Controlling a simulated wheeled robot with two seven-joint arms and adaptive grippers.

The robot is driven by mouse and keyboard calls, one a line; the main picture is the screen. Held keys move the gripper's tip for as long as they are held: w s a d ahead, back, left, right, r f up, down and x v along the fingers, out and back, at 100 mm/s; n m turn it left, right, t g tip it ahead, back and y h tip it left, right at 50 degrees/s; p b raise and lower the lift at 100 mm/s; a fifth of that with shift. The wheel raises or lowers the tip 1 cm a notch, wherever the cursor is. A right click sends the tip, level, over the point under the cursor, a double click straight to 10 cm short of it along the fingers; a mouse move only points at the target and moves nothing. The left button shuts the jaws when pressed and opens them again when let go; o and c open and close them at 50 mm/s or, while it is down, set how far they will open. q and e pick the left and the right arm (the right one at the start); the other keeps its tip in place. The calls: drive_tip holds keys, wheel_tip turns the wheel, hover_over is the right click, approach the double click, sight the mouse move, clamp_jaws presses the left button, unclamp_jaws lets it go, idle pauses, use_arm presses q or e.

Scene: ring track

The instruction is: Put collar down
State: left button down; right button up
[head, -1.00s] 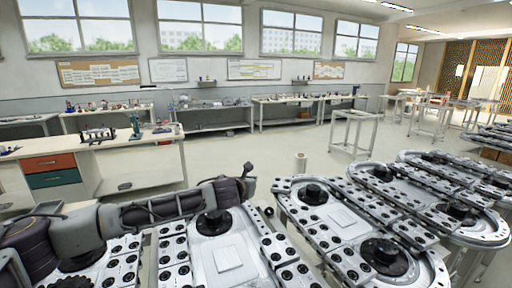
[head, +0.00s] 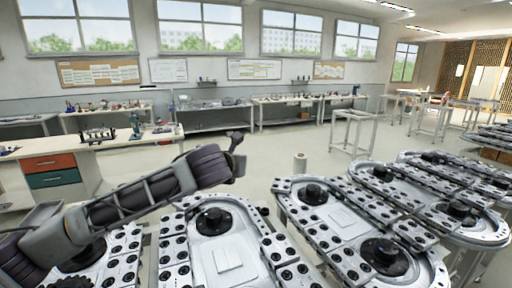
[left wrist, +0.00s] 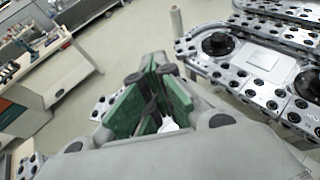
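My left gripper (head: 240,152) is raised above the far end of the nearest track in the head view. In the left wrist view my left gripper (left wrist: 152,92) shows green pads and dark tips, with a gap between them. A white patch shows through the gap, and no collar is visible between the pads. Black round hubs sit on the tracks, one on the near track (head: 214,221) and one on the track to its right (head: 313,194). I cannot tell which piece is the collar. My right gripper is not in view.
Neighbouring ring tracks (head: 440,210) fill the right side. A workbench (head: 50,165) with drawers stands at the left, and a bare frame table (head: 353,133) stands beyond. A pale cylinder (head: 300,163) stands behind the tracks. The floor between is clear.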

use_arm(q)
drive_tip(key=s+a+r+n+y, duration=0.25)
drive_tip(key=s+a, duration=0.25)
drive_tip(key=a, duration=0.7)
drive_tip(key=a+f, duration=0.5)
drive_tip(key=f, duration=0.8)
drive_tip(key=shift+s+t, duration=0.3)
drive_tip(key=shift+s, duration=0.15)
drive_tip(key=shift+f+y, duration=0.15)
drive_tip(key=shift+y, duration=0.1)
drive_tip(key=shift+r, duration=0.2)
idle(0.5)
